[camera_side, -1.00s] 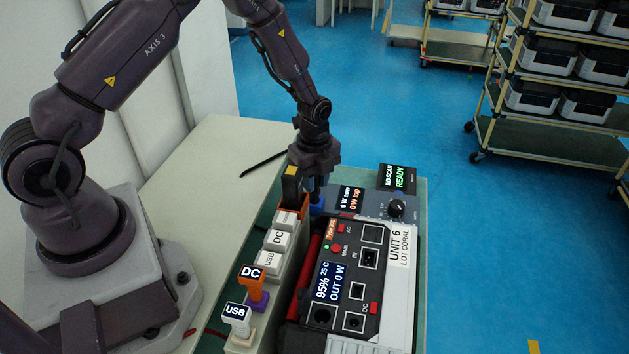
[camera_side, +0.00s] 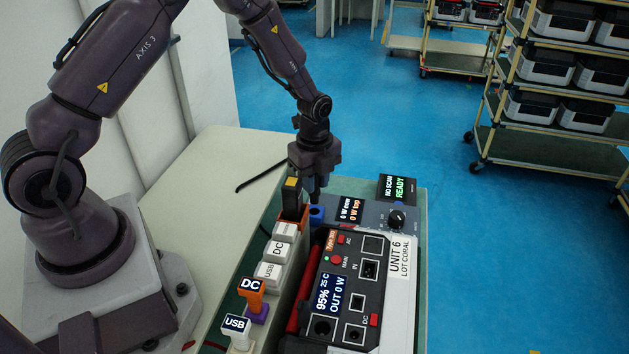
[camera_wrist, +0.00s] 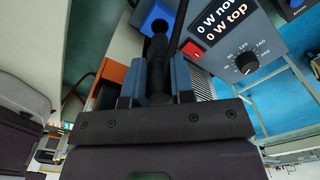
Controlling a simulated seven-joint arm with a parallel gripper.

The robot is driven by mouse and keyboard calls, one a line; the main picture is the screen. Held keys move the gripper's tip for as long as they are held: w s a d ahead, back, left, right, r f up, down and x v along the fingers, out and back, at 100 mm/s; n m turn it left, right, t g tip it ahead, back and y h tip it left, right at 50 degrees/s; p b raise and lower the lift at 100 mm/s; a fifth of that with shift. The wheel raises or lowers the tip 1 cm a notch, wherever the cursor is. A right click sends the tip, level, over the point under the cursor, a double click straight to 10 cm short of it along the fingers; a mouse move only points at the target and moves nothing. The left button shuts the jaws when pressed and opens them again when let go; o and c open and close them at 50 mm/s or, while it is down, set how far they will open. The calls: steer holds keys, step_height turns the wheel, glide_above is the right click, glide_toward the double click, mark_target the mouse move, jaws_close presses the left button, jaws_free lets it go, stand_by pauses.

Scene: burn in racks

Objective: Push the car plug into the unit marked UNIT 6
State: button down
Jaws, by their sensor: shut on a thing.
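UNIT 6 (camera_side: 335,262), a dark power unit with a white lid edge, lies at the lower middle in the side view. Its sloped panel has several sockets, including a round one (camera_side: 322,328) at lower left. My gripper (camera_wrist: 154,85) is shut on a dark, slim part that I take as the car plug (camera_wrist: 157,52). The plug sticks out past the fingertips toward a blue holder (camera_wrist: 155,14). In the side view my gripper (camera_side: 313,187) is just above this blue holder (camera_side: 317,214), whose dark opening shows. The plug is hard to tell from the fingers there.
A rack left of the unit holds white USB (camera_side: 236,327) and orange DC (camera_side: 250,286) connectors, more labelled blocks and a tall black piece (camera_side: 291,193) in an orange base, close beside my gripper. The load meter (camera_side: 396,218) with its knob stands behind the unit.

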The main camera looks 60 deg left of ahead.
step_height(320, 180, up, 17)
steer(key=s+d+m, duration=0.6)
steer(key=s+d, duration=0.2)
steer(key=d, duration=0.6)
steer(key=s+d+m, duration=0.6)
steer(key=s+d, duration=0.2)
steer(key=d, duration=0.5)
steer(key=shift+w+d+f, duration=0.1)
steer(key=shift+f, duration=1.25)
steer(key=shift+w+d+f, duration=0.1)
steer(key=shift+f, duration=1.2)
steer(key=shift+f, duration=2.9)
